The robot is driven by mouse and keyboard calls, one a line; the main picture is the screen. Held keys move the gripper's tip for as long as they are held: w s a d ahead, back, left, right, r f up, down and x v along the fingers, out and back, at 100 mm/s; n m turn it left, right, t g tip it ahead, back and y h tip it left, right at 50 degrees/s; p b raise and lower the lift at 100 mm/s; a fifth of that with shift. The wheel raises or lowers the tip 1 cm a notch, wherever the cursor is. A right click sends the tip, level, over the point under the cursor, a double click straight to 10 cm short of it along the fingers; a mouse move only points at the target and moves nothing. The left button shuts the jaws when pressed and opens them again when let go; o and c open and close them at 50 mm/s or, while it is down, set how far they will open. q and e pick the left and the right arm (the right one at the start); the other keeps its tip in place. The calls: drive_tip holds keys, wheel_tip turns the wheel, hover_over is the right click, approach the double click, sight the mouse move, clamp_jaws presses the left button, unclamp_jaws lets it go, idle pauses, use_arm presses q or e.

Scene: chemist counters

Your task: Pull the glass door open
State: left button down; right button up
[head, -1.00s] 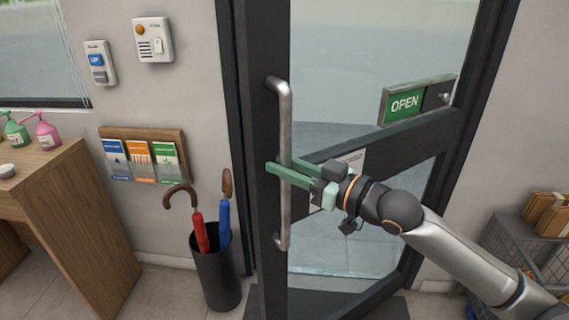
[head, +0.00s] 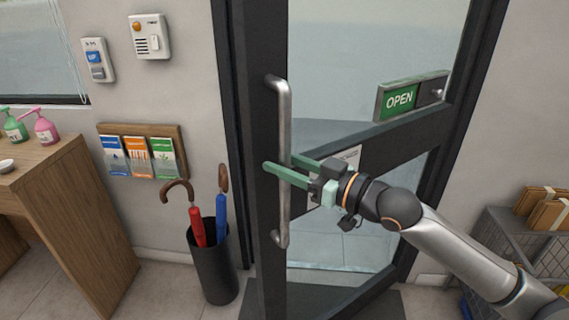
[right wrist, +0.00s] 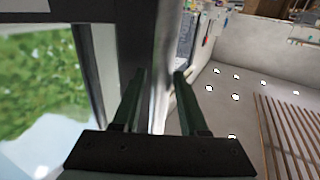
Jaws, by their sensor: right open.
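The glass door (head: 335,250) has a dark frame and stands ajar, angled toward me. Its metal handle (head: 285,215) is a long vertical bar on the door's left side. My right gripper (head: 279,164) reaches in from the right at about the handle's mid-height. Its green fingers are open, one on each side of the bar. In the right wrist view the handle (right wrist: 163,55) runs between the two fingers, and they look apart rather than clamped on it. My left gripper is out of view.
An umbrella stand (head: 212,268) with a red and a blue umbrella is left of the door. A wooden counter (head: 85,225) is farther left. A wire basket (head: 515,240) with brown packages is at the right. A green OPEN sign (head: 400,97) hangs on the door.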

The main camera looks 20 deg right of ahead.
drive_tip(key=shift+o, duration=0.9)
drive_tip(key=b+v, duration=0.1)
drive_tip(key=v, duration=1.1)
drive_tip(key=shift+s+d, duration=0.1)
drive_tip(key=shift+s, duration=0.1)
drive_tip(key=shift+f, duration=0.15)
idle(0.5)
